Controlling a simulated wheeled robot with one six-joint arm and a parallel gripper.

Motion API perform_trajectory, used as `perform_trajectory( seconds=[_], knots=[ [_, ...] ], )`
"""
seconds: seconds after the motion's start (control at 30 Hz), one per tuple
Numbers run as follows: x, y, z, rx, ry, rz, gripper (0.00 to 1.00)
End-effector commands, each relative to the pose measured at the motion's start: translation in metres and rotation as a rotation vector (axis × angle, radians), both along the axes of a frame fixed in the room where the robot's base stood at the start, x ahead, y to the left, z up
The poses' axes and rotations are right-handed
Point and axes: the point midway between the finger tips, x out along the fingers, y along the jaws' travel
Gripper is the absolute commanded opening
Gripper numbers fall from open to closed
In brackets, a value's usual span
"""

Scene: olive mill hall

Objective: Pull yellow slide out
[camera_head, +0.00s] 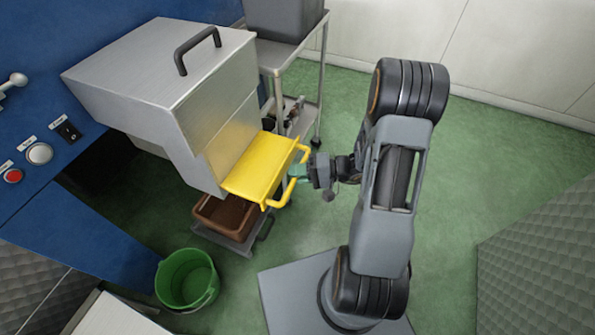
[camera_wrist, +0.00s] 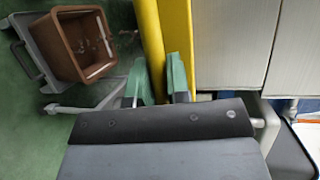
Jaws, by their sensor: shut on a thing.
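The yellow slide (camera_head: 257,166) sticks out from the lower front of the grey metal hopper (camera_head: 172,75). Its bar handle (camera_head: 291,190) runs along its outer edge. My gripper (camera_head: 300,173) is at that handle, coming from the right, with green fingers shut on it. In the wrist view, the fingers (camera_wrist: 160,80) close around the yellow handle bar (camera_wrist: 149,40), with the yellow plate of the slide (camera_wrist: 178,30) beside it. How far the slide reaches inside the hopper is hidden.
A brown crate (camera_head: 228,215) sits on a low trolley under the slide. A green bucket (camera_head: 186,279) stands at the lower left. A metal cart (camera_head: 284,55) with a grey bin stands behind. A blue panel (camera_head: 45,135) with buttons is at the left. Green floor (camera_head: 490,150) is free at the right.

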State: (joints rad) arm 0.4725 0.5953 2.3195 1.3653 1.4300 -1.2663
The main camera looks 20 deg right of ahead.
Motion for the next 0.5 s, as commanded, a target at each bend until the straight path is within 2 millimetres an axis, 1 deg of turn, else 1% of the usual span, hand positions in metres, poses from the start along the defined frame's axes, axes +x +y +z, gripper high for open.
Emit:
perform_trajectory(
  seconds=[0.07,0.1,0.3,0.33,0.5],
  knots=[
    [-0.0022,-0.0017,-0.0021,-0.005,0.003,0.0,0.0],
    [-0.0023,-0.0018,-0.0022,-0.005,0.003,0.0,0.21],
    [-0.0017,0.0001,-0.0017,-0.004,0.002,0.004,0.4],
    [-0.0016,0.0003,-0.0017,-0.004,0.002,0.004,0.41],
    [-0.0013,0.0003,-0.0013,-0.003,0.002,0.004,0.41]
  ],
)
